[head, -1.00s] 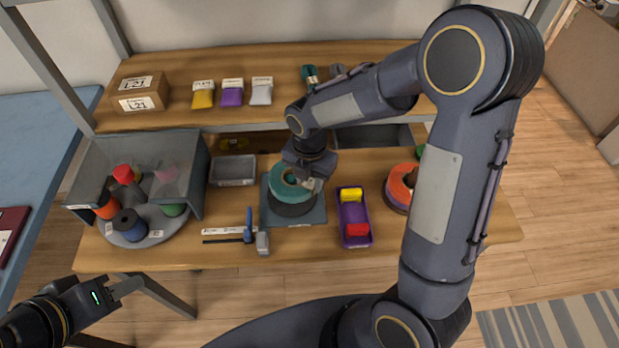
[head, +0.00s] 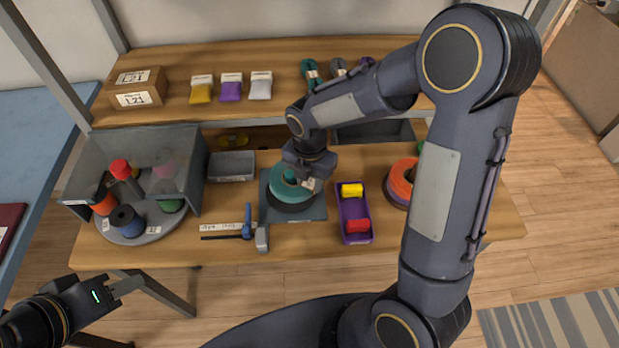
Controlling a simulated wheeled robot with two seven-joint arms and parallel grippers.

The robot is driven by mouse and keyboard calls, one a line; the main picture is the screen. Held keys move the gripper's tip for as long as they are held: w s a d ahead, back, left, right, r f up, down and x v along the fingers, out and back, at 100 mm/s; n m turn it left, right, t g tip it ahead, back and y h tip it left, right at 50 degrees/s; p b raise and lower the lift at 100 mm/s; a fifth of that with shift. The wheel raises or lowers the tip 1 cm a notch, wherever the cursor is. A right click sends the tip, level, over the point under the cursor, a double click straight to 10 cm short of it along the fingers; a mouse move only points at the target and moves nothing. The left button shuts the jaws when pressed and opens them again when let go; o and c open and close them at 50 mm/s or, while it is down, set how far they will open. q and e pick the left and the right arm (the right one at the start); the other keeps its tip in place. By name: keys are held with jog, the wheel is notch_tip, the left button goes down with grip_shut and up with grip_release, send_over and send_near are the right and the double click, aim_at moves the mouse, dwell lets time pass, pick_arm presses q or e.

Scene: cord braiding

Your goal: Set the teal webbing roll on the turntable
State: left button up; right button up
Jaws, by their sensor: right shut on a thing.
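The teal webbing roll (head: 281,180) is a flat ring near the table's middle. It is over a dark round disc (head: 291,206) on a grey-green square base (head: 314,213); this disc looks like the turntable. I cannot tell whether the roll touches the disc or is just above it. My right gripper (head: 303,182) points down and is shut on the roll at its right side, hiding part of it. My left gripper (head: 128,285) is off the table's front edge at lower left, away from the roll; its jaw opening is unclear.
A grey bin (head: 231,167) is behind left; orange rolls (head: 402,176) are at right.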

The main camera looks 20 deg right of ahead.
jog(key=shift+f+b, duration=1.05)
jog(key=shift+f, duration=0.4)
dwell(0.4)
jog(key=o, duration=1.1)
jog(key=shift+c, duration=0.8)
jog(key=shift+o, duration=0.6)
jog(key=shift+w+a+r+p, duration=0.1)
jog(key=shift+w+r+p, duration=0.1)
jog(key=shift+r+p, duration=0.6)
jog(key=shift+o, duration=0.7)
jog(key=shift+a+r+p, duration=0.1)
jog(key=shift+r+p, duration=1.7)
jog(key=shift+r, duration=0.65)
jog(key=shift+f, duration=0.1)
